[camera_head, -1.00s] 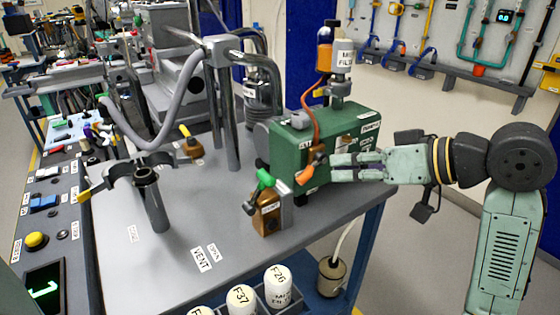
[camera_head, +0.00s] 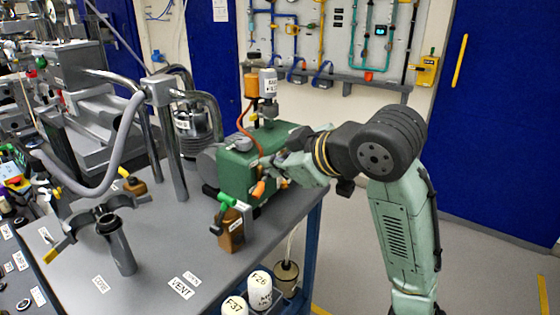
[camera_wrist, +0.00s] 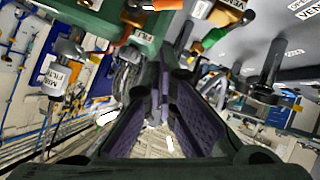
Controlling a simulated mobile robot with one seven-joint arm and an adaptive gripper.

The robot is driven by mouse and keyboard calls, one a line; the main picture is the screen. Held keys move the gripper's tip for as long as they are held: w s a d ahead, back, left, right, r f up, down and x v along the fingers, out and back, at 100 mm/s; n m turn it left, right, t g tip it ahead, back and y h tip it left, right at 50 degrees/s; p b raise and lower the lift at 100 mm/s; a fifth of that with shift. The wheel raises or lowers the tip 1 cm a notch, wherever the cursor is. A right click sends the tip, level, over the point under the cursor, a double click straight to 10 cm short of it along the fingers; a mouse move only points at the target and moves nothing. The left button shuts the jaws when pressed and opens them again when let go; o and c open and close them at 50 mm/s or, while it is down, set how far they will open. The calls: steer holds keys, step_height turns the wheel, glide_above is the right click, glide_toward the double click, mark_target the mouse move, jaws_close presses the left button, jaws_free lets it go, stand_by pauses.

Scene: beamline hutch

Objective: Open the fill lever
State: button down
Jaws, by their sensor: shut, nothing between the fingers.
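A green pump box (camera_head: 243,175) stands near the bench's right edge. An orange-handled lever (camera_head: 258,189) sticks out low on its near side, and a green-handled lever (camera_head: 226,200) sits to its left on a brass block (camera_head: 231,230). I cannot read which one is labelled fill. My gripper (camera_head: 272,166) is shut and empty, beside the box's right face, just above and right of the orange handle. Contact is unclear. In the wrist view my gripper (camera_wrist: 160,85) points past the levers; an orange handle (camera_wrist: 142,4) and the green handle (camera_wrist: 215,38) show at the top.
An orange bottle (camera_head: 251,85) and a white mist filter (camera_head: 268,84) stand on the box. A clamp stand (camera_head: 120,245) and VENT label (camera_head: 181,288) are on the bench (camera_head: 150,270). White canisters (camera_head: 259,290) are at the front.

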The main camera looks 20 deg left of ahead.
steer(key=shift+w+a+f+p, duration=0.35)
steer(key=shift+w+a+f, duration=0.4)
steer(key=shift+f, duration=0.35)
steer(key=shift+w+a+f+p, duration=0.3)
steer(key=shift+w+a+f, duration=0.4)
steer(key=shift+f, duration=0.4)
steer(key=shift+w+a+f+p, duration=0.35)
steer(key=shift+w+a+f, duration=0.4)
steer(key=shift+f, duration=0.35)
